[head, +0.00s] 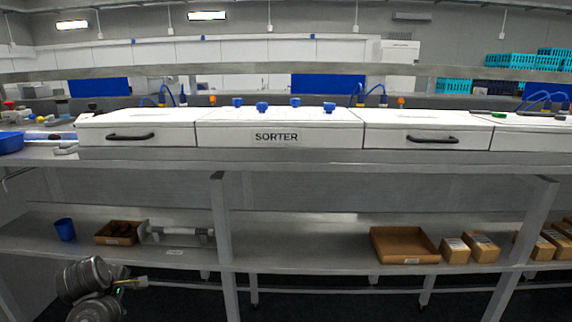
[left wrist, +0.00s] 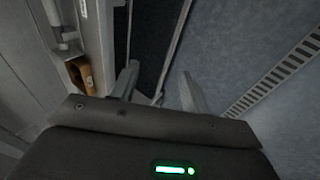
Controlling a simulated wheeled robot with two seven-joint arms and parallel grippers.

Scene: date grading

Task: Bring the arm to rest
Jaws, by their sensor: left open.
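My left arm shows low at the left edge of the head view. Its left gripper (head: 133,283) is in front of the workbench, below the level of the lower shelf (head: 300,240). In the left wrist view the left gripper (left wrist: 158,88) has its two fingers spread, with nothing between them. Beyond them are the floor (left wrist: 225,55) and a grey frame part. My right arm and gripper are not in view.
A sorter machine (head: 277,137) stands on the bench top. The shelf holds a blue cup (head: 64,229), a brown tray (head: 118,233), a larger brown tray (head: 404,245) and several cartons (head: 481,247). A bench leg (head: 224,250) stands right of my left gripper.

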